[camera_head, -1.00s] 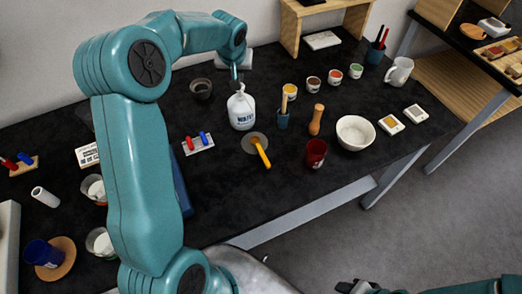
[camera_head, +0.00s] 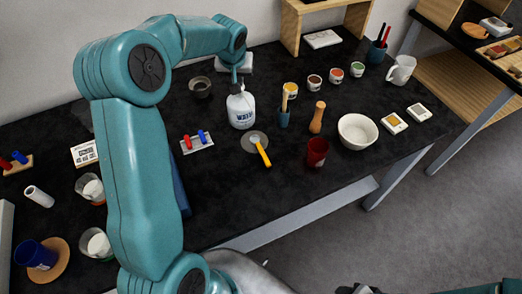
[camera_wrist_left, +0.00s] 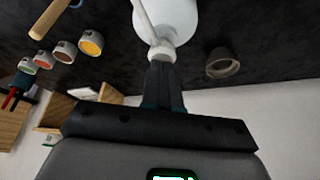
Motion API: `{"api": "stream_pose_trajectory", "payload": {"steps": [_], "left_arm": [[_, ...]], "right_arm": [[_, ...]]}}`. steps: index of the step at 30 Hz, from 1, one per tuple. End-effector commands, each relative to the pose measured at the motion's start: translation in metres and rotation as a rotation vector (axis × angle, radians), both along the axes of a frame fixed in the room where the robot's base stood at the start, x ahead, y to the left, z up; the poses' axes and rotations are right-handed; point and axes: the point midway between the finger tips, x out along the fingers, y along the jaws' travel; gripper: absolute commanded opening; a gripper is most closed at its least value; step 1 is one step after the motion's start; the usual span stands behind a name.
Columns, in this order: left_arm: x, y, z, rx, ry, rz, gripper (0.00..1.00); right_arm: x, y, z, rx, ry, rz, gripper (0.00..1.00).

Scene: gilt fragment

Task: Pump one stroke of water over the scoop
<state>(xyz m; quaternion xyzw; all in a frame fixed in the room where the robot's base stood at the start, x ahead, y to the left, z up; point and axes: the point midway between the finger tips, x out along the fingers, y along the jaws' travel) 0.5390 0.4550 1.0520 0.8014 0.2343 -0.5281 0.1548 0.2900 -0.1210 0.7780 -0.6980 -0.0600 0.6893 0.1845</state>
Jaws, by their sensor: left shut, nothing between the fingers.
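The white water bottle (camera_head: 241,110) with its pump top stands upright on the black table. It also shows in the left wrist view (camera_wrist_left: 172,18), with the white pump head (camera_wrist_left: 163,50) at the fingertips. My left gripper (camera_head: 236,84) is shut and empty, right at the pump top; the fingers (camera_wrist_left: 163,72) appear to meet the pump head. The yellow-handled scoop (camera_head: 262,152) lies in front of the bottle, its handle toward the table's front. Its head end is at a grey disc (camera_head: 251,139). I cannot make out any water. My right gripper is not clearly visible.
A rack with red and blue pieces (camera_head: 197,142) lies left of the scoop. Several colour pots stand behind.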

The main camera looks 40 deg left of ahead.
Motion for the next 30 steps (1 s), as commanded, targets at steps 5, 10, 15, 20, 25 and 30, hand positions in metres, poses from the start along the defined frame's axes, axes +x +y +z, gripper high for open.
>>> {"api": "stream_pose_trajectory", "payload": {"steps": [5, 10, 15, 20, 25, 30], "left_arm": [[-0.002, -0.001, -0.002, -0.004, 0.010, 0.000, 0.00], [-0.002, -0.001, 0.007, -0.004, 0.010, 0.000, 0.00], [-0.001, -0.001, 0.019, -0.002, 0.008, 0.000, 0.00], [-0.001, -0.001, 0.023, -0.003, 0.007, -0.001, 0.00], [-0.001, -0.001, 0.023, -0.002, 0.005, -0.001, 0.00], [-0.001, 0.000, 0.023, -0.002, 0.005, -0.001, 0.00]], "right_arm": [[0.000, 0.000, 0.001, 0.000, 0.000, 0.000, 0.43], [0.000, 0.000, 0.008, 0.000, 0.000, 0.000, 0.43], [0.000, 0.000, 0.015, 0.000, 0.000, 0.000, 0.43], [0.000, 0.000, 0.016, 0.000, 0.000, 0.000, 0.43], [0.000, 0.000, 0.016, 0.000, 0.000, 0.000, 0.43], [0.000, 0.000, 0.016, 0.000, 0.000, 0.000, 0.43]]}}
